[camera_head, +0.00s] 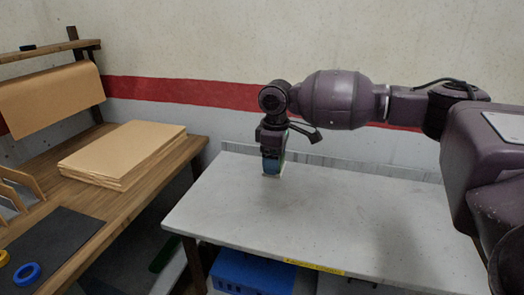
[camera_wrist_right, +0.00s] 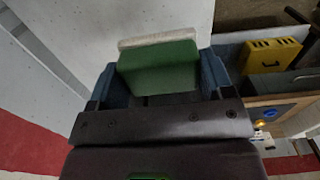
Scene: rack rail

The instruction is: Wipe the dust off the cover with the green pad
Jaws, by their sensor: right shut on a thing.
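My right gripper (camera_head: 272,165) is shut on the green pad and points down over the far left part of a pale grey top. In the right wrist view the green pad (camera_wrist_right: 158,70) sits between the blue fingers, with a whitish layer along its outer edge. Only a sliver of the pad shows in the head view. I cannot tell whether it touches the surface. The pale grey top (camera_head: 330,215) is the only surface below it that could be the cover. It has faint dark specks; I cannot make out dust clearly. My left gripper is not in view.
A wooden bench (camera_head: 105,225) on the left holds a cardboard stack (camera_head: 125,155), a dark mat (camera_head: 50,245) and a blue ring (camera_head: 27,273). A blue crate (camera_head: 250,272) is under the grey top. A low raised edge runs along its back, near the wall.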

